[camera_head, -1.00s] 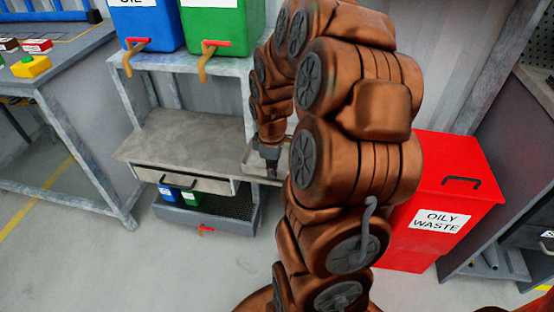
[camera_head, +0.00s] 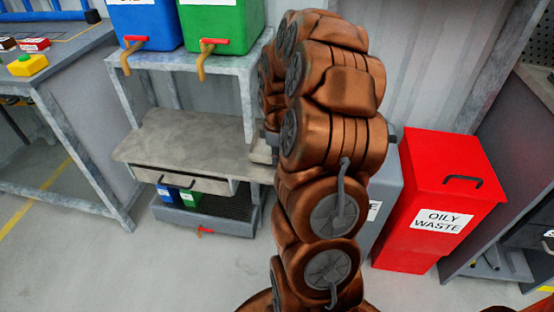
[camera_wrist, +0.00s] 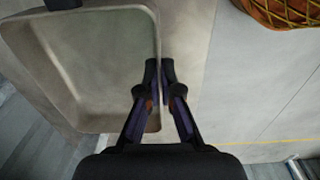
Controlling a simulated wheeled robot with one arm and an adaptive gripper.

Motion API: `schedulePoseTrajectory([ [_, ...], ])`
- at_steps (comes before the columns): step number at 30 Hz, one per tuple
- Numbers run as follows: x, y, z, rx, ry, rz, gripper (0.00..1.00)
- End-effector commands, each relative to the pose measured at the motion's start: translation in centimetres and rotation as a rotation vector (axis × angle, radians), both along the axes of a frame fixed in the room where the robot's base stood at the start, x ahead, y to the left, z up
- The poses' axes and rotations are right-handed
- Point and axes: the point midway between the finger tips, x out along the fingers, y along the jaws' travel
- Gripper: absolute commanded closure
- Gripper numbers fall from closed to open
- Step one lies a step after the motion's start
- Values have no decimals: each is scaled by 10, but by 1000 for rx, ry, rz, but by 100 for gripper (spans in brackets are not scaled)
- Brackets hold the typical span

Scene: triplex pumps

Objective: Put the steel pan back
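The steel pan (camera_wrist: 102,62) is a grey rectangular tray with rounded corners and fills the left of the wrist view. It looks empty. My gripper (camera_wrist: 160,66) has its two dark fingers close together, on either side of the pan's right rim. In the head view, only what seems to be a small pale part of the pan (camera_head: 261,151) shows at the right end of the grey bench shelf (camera_head: 185,137). My brown arm hides the rest of the pan and my gripper there. I cannot tell whether anything supports the pan from below.
Blue (camera_head: 146,25) and green (camera_head: 222,27) containers with red taps stand on the upper shelf. A drawer (camera_head: 180,180) and a dark lower tray (camera_head: 222,218) are below the bench shelf. A red oily waste bin (camera_head: 420,195) and a grey-blue bin (camera_head: 385,205) stand right. The front floor is clear.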

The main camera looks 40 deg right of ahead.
Motion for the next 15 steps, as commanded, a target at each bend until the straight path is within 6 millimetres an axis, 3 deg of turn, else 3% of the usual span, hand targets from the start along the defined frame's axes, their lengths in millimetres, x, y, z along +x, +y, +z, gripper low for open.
schedulePoseTrajectory([
  [13, 0, 0, -9, 0, 0, -1, 100],
  [15, 0, 0, -9, 0, 0, -1, 91],
])
